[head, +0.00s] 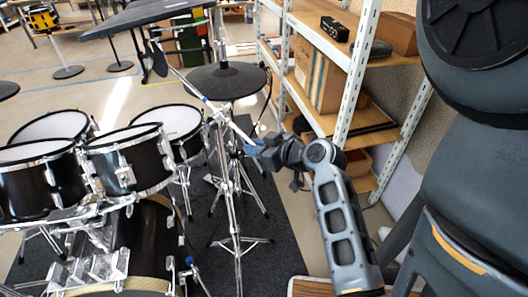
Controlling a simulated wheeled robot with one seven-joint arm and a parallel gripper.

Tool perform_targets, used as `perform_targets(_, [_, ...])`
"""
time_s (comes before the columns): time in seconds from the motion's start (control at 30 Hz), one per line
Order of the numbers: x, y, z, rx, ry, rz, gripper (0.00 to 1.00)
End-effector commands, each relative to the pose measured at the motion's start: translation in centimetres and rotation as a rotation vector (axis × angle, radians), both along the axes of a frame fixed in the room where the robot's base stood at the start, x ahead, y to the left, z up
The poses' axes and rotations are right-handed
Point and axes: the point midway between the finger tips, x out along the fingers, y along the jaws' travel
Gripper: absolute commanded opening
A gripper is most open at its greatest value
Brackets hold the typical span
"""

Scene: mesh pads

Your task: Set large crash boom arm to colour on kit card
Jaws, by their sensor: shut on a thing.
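The large crash pad (140,16) is a wide dark disc at the top, tilted on its stand. A thin silver boom arm (228,118) slopes from under it down to the right, with a bluish band partway along. My gripper (256,146) is shut on the lower right end of this boom arm, near a blue patch; its fingers partly hide that end. The upright stand with tripod legs (237,215) is beneath. No kit card can be clearly made out.
A smaller dark cymbal pad (226,82) sits just behind the boom. Black drums with white mesh heads (170,120) fill the left. Shelving (355,80) with boxes stands close on the right. A dark mat (275,250) lies under the kit, with bare floor beyond.

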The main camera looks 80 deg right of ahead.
Motion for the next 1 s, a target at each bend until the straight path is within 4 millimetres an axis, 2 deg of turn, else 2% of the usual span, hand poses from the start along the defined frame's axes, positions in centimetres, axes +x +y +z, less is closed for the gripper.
perform_targets(0.03, [0.42, -0.42, 1.18, -0.019, -0.012, -0.001, 0.0])
perform_targets(0.4, [0.6, -0.59, 1.25, -0.019, -0.014, -0.004, 0.0])
perform_targets(0.43, [0.6, -0.6, 1.24, -0.019, -0.014, -0.004, 0.18])
perform_targets(0.63, [0.54, -0.48, 0.94, -0.013, -0.01, -0.004, 0.36])
perform_targets(0.87, [0.46, -0.37, 0.7, -0.009, -0.006, -0.003, 0.36])
perform_targets(1.0, [-0.31, 0.15, 0.94, -0.008, -0.006, -0.003, 0.36])
